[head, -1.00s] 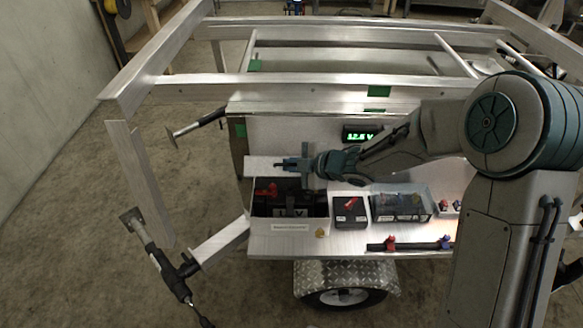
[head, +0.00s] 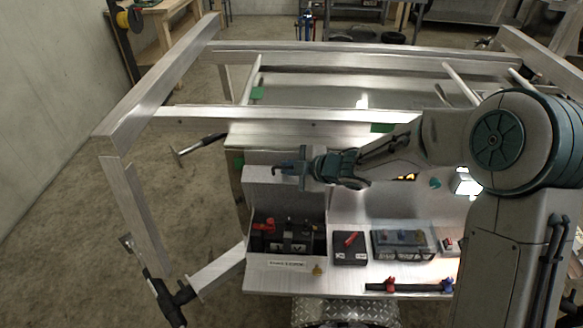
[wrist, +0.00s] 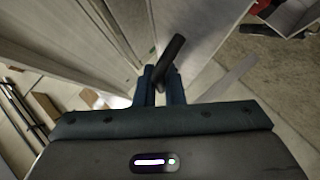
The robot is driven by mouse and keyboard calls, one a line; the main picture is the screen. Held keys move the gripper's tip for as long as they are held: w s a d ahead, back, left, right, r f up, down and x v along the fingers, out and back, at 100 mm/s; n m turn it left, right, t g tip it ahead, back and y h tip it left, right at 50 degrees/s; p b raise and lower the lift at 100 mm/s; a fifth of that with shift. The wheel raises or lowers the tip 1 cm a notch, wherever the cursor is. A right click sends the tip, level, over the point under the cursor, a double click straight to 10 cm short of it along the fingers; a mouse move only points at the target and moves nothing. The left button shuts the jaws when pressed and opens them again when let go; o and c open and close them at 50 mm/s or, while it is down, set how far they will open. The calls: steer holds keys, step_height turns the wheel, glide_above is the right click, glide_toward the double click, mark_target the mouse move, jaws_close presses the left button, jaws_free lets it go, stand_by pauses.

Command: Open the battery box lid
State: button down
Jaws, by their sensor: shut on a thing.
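The battery box (head: 262,271) is a pale metal box with a label on its front, at the left of the trailer's shelf. Its lid (head: 290,205) stands raised at the back of the box, roughly upright. Inside the open box a black battery with a red terminal cover (head: 264,224) shows. My gripper (head: 285,168) is at the upper edge of the lid. In the wrist view my gripper (wrist: 160,88) is shut on a dark bar, which looks like the lid handle (wrist: 172,53). The grip itself is small in the head view.
Right of the box are a black box with a red switch (head: 350,246), a clear-covered fuse box (head: 402,243) and a black bar with red and blue knobs (head: 408,287). A brass padlock (head: 317,270) is at the box's front right. Trailer rails (head: 300,115) run behind.

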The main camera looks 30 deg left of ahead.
steer(key=c, duration=1.8)
jaws_free()
steer(key=v, duration=1.4)
steer(key=shift+a, duration=0.1)
